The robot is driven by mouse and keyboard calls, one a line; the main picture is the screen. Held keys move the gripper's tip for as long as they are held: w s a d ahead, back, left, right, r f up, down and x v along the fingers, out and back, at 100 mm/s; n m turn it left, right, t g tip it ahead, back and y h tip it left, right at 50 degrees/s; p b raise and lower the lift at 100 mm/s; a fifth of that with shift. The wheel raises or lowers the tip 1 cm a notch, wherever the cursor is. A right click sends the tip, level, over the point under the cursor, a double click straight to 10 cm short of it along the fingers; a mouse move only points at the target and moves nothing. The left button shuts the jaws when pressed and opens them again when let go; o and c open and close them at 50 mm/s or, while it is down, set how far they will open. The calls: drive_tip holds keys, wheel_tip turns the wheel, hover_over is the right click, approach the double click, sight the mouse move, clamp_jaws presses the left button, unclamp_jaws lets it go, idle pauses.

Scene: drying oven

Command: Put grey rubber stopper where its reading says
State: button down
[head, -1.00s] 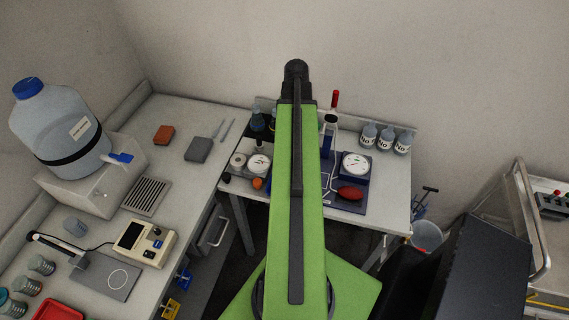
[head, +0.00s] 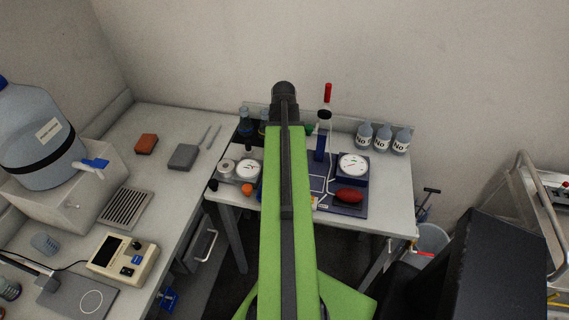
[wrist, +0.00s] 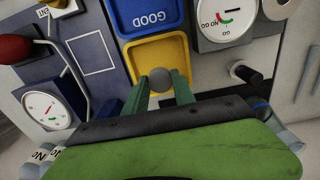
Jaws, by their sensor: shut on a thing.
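The grey rubber stopper (wrist: 160,77) is between the green fingertips of my gripper (wrist: 161,88) in the wrist view. My gripper is shut on it. The stopper appears over a yellow tray (wrist: 170,52); its height above the tray cannot be told. A blue tray marked GOOD (wrist: 140,22) adjoins the yellow one. A dial marked GO and NO GO (wrist: 225,18) is beside the trays, and a second dial (wrist: 45,108) is across the bench. In the head view my arm hides the gripper, stopper and most of the trays.
A red bulb (head: 348,195) lies by the right-hand dial (head: 353,164). Labelled bottles (head: 383,140) stand at the back right. A left bench holds a large jug (head: 35,130) and a meter (head: 122,256).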

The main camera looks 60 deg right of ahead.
wheel_tip(320, 180, down, 4)
drive_tip(key=b, duration=0.4)
drive_tip(key=shift+r, duration=0.25)
drive_tip(key=shift+f, duration=0.2)
drive_tip(key=c, duration=1)
unclamp_jaws()
drive_tip(key=shift+c, duration=0.2)
drive_tip(key=shift+r, duration=0.1)
wheel_tip(320, 180, up, 12)
drive_tip(key=p, duration=1.2)
drive_tip(key=shift+r, duration=0.1)
